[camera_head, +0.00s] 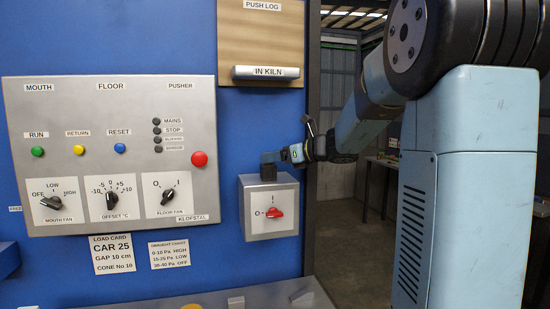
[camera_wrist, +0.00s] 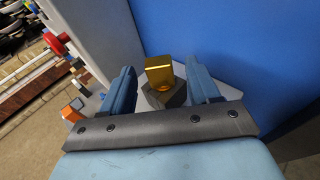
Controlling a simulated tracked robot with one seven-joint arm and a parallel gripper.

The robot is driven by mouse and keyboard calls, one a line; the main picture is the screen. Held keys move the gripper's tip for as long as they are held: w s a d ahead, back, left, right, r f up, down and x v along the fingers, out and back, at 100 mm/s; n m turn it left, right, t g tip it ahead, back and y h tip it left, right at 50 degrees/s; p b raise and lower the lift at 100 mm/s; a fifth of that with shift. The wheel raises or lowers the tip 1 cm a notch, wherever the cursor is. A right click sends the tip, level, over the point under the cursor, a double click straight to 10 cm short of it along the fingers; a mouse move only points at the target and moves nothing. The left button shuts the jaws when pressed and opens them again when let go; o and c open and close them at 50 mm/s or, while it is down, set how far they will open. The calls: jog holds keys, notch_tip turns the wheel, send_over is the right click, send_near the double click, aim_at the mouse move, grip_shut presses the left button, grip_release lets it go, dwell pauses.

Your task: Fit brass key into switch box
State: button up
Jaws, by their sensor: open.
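The switch box (camera_head: 268,208) is a grey box with a white face and a red rotary handle (camera_head: 274,212). It is mounted on the blue panel. A dark fitting (camera_head: 268,173) stands on its top. The brass key (camera_wrist: 159,72) shows as a gold block in the wrist view, upright at the dark fitting (camera_wrist: 178,98); I cannot tell how deep it sits. My gripper (camera_head: 270,158) is just above the box top. Its two blue fingers (camera_wrist: 162,86) are apart, one on each side of the key, with gaps visible. The key is hidden in the head view.
A control panel (camera_head: 110,210) with knobs and buttons is left of the box. The wooden PUSH LOG board (camera_head: 262,25) with its IN KILN bar (camera_head: 266,73) is above. A dark upright post (camera_head: 311,200) stands right of the box. A grey ledge (camera_head: 260,296) runs below.

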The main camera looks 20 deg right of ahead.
jog(key=v, duration=1.3)
jog(key=shift+s+d, duration=0.25)
jog(key=shift+d, duration=0.05)
jog(key=shift+a+f, duration=0.1)
jog(key=s+a+f+n+g+h, duration=0.3)
jog(key=s+a+f+n+g, duration=0.3)
jog(key=s+a+n, duration=0.6)
jog(key=s+d+f+n+h, duration=0.2)
jog(key=s+f+n+h, duration=0.1)
jog(key=s+n, duration=0.4)
jog(key=s+d+f+n+h, duration=0.2)
jog(key=s+f+n+h, duration=0.2)
jog(key=n, duration=0.4)
jog(key=s+f, duration=0.1)
jog(key=s, duration=0.1)
jog(key=shift+s+f+t+h, duration=0.25)
jog(key=shift+s+t+h, duration=0.05)
jog(key=shift+s, duration=0.1)
jog(key=shift+o, duration=0.4)
